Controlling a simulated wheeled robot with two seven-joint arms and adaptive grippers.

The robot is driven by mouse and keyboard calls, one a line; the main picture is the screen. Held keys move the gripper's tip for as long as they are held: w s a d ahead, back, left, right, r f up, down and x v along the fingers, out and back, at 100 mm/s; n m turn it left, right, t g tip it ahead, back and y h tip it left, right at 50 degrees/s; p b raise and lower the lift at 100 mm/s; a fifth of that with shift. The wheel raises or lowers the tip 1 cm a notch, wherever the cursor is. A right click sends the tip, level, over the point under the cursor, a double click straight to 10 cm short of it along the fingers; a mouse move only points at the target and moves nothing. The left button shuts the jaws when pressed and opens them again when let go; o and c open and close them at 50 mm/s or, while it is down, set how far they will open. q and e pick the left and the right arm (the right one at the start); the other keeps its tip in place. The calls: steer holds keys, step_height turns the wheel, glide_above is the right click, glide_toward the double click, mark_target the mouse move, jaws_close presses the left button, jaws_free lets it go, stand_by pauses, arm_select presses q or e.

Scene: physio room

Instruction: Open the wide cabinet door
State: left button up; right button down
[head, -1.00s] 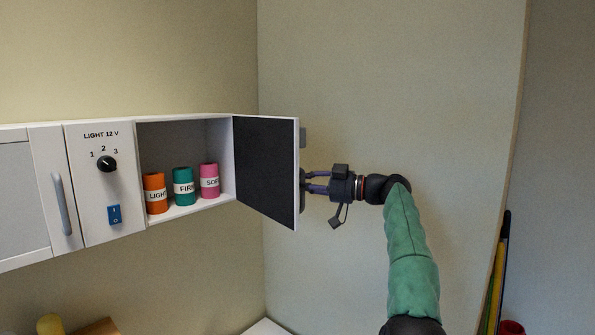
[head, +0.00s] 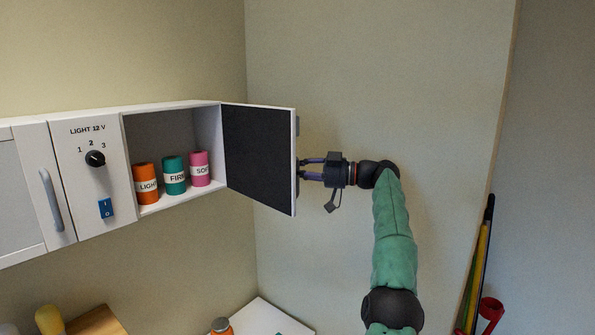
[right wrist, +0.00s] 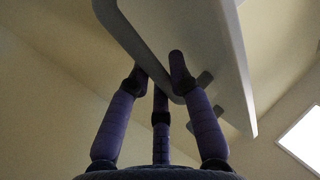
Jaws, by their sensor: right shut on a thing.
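The cabinet door (head: 258,158) stands swung open at the right end of the white wall cabinet (head: 125,115), its dark inner face showing. My right gripper (head: 303,168) is at the door's outer side, shut on its grey handle. In the right wrist view its fingers (right wrist: 162,85) close around the handle bar (right wrist: 128,38), beside the pale door panel (right wrist: 220,60). The head view mostly hides the handle behind the door's edge. My left gripper is not in view.
Orange (head: 146,184), teal (head: 174,175) and pink (head: 200,169) rolls stand in the open compartment. A control panel with a knob (head: 95,159) and a closed door with a grey handle (head: 53,199) are further left. The wall is close behind my right gripper.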

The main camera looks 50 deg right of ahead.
steer(key=c, duration=1.2)
jaws_free()
steer(key=shift+w, duration=0.1)
steer(key=shift+o, duration=0.5)
steer(key=shift+w+a, duration=0.1)
steer(key=shift+w, duration=0.05)
steer(key=v, duration=0.7)
steer(key=shift+s, duration=0.3)
